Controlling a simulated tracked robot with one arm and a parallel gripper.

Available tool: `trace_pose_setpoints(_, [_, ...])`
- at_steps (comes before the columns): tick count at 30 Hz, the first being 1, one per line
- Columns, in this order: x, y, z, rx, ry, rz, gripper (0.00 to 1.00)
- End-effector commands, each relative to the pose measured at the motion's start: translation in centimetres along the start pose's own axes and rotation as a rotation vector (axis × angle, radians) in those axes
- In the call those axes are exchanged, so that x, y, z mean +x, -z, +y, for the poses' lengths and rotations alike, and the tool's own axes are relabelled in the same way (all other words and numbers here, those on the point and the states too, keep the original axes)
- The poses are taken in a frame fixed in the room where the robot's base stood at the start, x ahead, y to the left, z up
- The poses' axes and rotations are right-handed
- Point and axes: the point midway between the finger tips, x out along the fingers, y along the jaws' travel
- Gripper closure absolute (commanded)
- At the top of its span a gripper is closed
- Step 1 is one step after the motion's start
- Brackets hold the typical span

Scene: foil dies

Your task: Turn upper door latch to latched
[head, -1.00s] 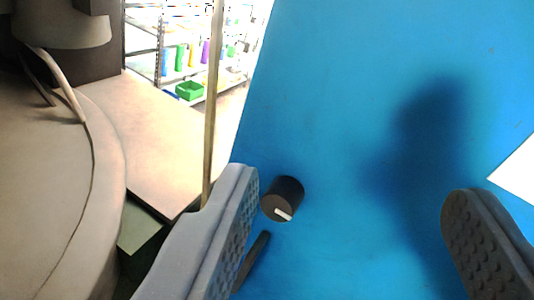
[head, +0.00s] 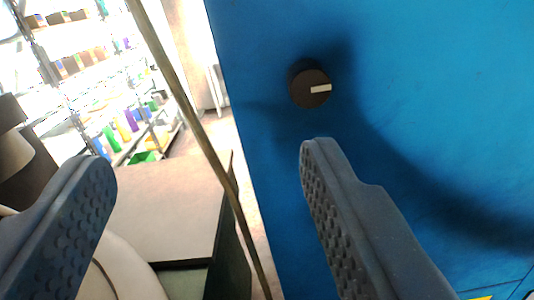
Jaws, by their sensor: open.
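A round black knob (head: 309,84) with a short white mark sits on the blue door panel (head: 430,90), near its left edge, in the upper middle of the head view. Its white mark points to the right. It looks like the door latch, though no label is visible. My gripper (head: 207,165) is open and empty, with its two padded fingers wide apart. The right finger is in front of the blue panel, below the knob. The left finger is at the far left, away from the panel. Neither finger touches the knob.
A thin brown upright edge (head: 190,120) runs between the fingers, left of the panel. Behind it stand a pale-topped bench (head: 175,205) and shelves (head: 105,110) with coloured bottles and a green bin (head: 145,157). A yellow patch shows at the bottom right.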

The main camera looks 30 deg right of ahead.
Motion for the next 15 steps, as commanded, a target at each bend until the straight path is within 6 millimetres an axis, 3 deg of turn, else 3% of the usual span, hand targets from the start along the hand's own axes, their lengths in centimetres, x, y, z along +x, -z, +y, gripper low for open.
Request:
trace_pose_setpoints(1, [4.0, -2.2, 4.2, 0.053, -0.064, -0.04, 0.41])
trace_pose_setpoints(3, [5.4, -2.8, 6.9, 0.079, -0.114, -0.045, 0.41])
trace_pose_setpoints(8, [5.8, -3.5, 7.5, 0.098, -0.129, -0.048, 0.41])
trace_pose_setpoints(15, [9.1, -3.4, 8.0, 0.091, -0.133, -0.037, 0.41])
